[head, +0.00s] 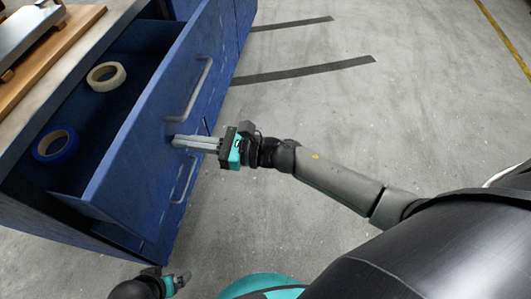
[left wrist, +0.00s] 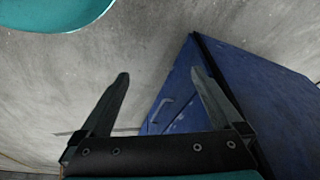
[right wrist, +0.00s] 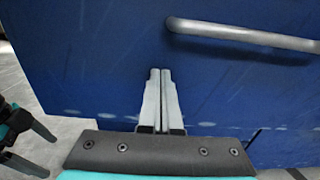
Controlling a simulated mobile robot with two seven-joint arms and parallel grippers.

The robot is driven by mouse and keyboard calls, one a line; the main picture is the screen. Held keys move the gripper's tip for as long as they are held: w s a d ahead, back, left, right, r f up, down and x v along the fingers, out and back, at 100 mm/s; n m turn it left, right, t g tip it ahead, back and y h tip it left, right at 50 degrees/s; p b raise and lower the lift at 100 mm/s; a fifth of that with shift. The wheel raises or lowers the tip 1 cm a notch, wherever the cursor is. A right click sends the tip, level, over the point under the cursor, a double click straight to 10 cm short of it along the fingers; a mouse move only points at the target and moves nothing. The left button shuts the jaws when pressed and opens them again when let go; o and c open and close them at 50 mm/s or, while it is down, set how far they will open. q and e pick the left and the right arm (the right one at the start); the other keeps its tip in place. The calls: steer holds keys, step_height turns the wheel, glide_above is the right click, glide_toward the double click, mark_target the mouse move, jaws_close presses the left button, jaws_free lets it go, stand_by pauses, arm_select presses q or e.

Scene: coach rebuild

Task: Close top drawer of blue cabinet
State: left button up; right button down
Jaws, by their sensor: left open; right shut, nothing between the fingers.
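The blue cabinet (left wrist: 262,98) stands at the left in the head view. Its top drawer (head: 140,120) is pulled out, with its inside showing. The drawer front carries a grey bar handle (head: 192,92), which also shows in the right wrist view (right wrist: 245,37). My right gripper (head: 176,141) is shut and empty, its fingertips at the drawer front below the handle; in the right wrist view the fingers (right wrist: 160,75) point at the blue panel. I cannot tell whether they touch it. My left gripper (left wrist: 160,90) is open and empty, low near the cabinet's near end.
A roll of cream tape (head: 106,76) and a roll of blue tape (head: 56,146) lie in the drawer. A lower handle (head: 186,178) sits beneath. A wooden board (head: 50,60) lies on the cabinet top. The grey floor (head: 330,110) to the right is clear.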

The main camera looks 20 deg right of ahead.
steer(key=b+x, duration=0.3)
steer(key=x, duration=1.1)
steer(key=shift+a+f+b, duration=0.1)
steer(key=shift+b, duration=0.25)
steer(key=shift+w+a, duration=0.2)
steer(key=shift+a, duration=0.05)
arm_select(q)
step_height(320, 180, up, 9)
steer(key=w+t, duration=0.1)
steer(key=shift+d+t, duration=0.2)
steer(key=shift+t, duration=0.1)
arm_select(e)
steer(key=shift+a+r, duration=0.1)
steer(key=shift+r, duration=0.15)
arm_select(q)
steer(key=shift+w, duration=0.1)
arm_select(e)
steer(key=shift+w+r, duration=0.1)
arm_select(q)
steer(key=shift+f, duration=0.1)
